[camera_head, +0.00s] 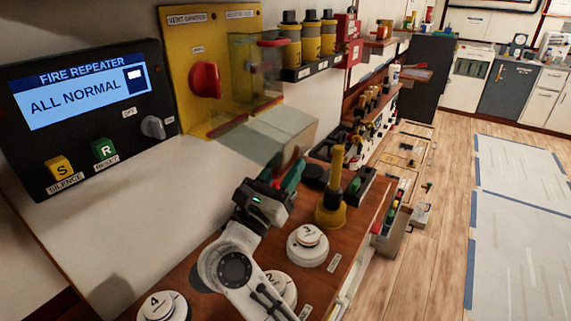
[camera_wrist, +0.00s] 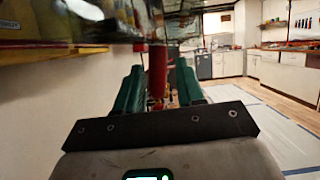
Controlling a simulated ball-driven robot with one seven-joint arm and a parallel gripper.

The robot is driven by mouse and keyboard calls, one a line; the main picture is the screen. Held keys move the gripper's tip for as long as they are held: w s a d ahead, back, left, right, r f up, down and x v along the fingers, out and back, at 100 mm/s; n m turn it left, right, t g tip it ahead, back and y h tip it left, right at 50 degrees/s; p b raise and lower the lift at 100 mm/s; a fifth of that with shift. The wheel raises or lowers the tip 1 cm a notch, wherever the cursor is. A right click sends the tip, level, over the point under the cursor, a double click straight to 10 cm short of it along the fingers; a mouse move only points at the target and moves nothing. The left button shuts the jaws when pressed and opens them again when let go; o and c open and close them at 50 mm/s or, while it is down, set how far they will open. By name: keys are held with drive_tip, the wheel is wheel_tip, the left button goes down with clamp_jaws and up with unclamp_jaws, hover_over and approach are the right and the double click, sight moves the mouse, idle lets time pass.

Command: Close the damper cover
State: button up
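The damper cover (camera_head: 268,135) is a clear box-like flap. In the head view it is folded down and sticks out from the bottom of the yellow vent damper panel (camera_head: 178,57), leaving the red damper knob (camera_head: 205,80) exposed. My gripper (camera_head: 287,178) is just below the cover's outer end, by a red strip. In the wrist view the two green fingers of my gripper (camera_wrist: 159,88) stand apart, with a red upright bar (camera_wrist: 158,70) showing between them. The clear cover spans the top of that view. Whether the fingers touch the bar is unclear.
A second clear cover (camera_head: 245,65) stands on the panel's right half. A yellow-based post (camera_head: 331,198) and white round detectors (camera_head: 307,246) stand on the wooden counter near my arm. The fire repeater (camera_head: 85,105) is at left.

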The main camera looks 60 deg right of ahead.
drive_tip(key=shift+d, duration=0.1)
clamp_jaws()
idle(0.3)
